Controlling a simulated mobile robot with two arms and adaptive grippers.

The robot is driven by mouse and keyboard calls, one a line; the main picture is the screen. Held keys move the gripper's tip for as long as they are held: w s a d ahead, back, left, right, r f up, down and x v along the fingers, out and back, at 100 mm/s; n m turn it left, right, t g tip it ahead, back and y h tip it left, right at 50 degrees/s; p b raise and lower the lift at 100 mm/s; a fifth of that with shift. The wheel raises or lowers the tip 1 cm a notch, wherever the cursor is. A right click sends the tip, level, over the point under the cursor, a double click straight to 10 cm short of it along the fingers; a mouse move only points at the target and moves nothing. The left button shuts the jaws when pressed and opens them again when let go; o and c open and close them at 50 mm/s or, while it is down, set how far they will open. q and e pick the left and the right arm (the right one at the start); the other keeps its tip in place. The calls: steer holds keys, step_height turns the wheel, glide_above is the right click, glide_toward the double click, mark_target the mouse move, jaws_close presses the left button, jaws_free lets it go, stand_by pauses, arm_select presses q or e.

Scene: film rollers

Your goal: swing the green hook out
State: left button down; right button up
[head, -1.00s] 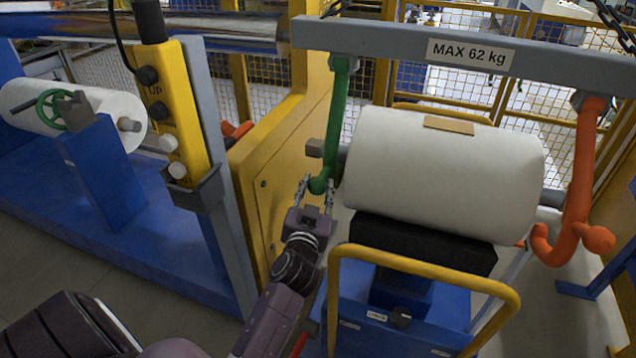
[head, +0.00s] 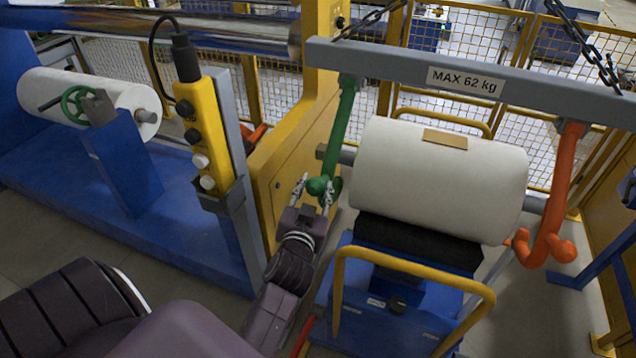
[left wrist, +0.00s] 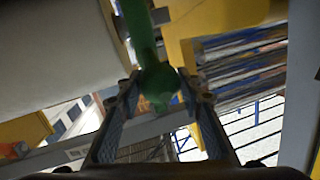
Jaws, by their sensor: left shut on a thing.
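The green hook (head: 341,130) hangs from the left end of the grey lifting beam (head: 390,63), tilted with its lower end to the left. My left gripper (head: 317,190) is shut on the ball at its lower end. The left wrist view shows the green hook (left wrist: 143,35) between the two fingers (left wrist: 158,98). The white film roll (head: 440,180) rests on a black cradle, its left core end close to the green hook. The orange hook (head: 563,180) hangs at the beam's right end. My right gripper is not in view.
A yellow control pendant (head: 204,140) stands on a grey post left of the hook. A yellow machine panel (head: 285,180) is close beside my gripper. The blue cart (head: 380,320) has a yellow handle (head: 410,268). Mesh fencing stands behind.

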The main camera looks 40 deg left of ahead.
arm_select(q)
steer(key=shift+s+d+r+p, duration=0.1)
steer(key=shift+s+r+p, duration=0.15)
steer(key=shift+r, duration=0.4)
steer(key=shift+s+r+p, duration=0.15)
steer(key=shift+r+p, duration=0.2)
steer(key=shift+r, duration=0.4)
steer(key=c, duration=1.8)
jaws_free()
steer(key=o, duration=0.4)
steer(key=shift+s, duration=0.1)
steer(key=shift+o, duration=0.2)
step_height(320, 180, up, 10)
steer(key=shift+f, duration=0.2)
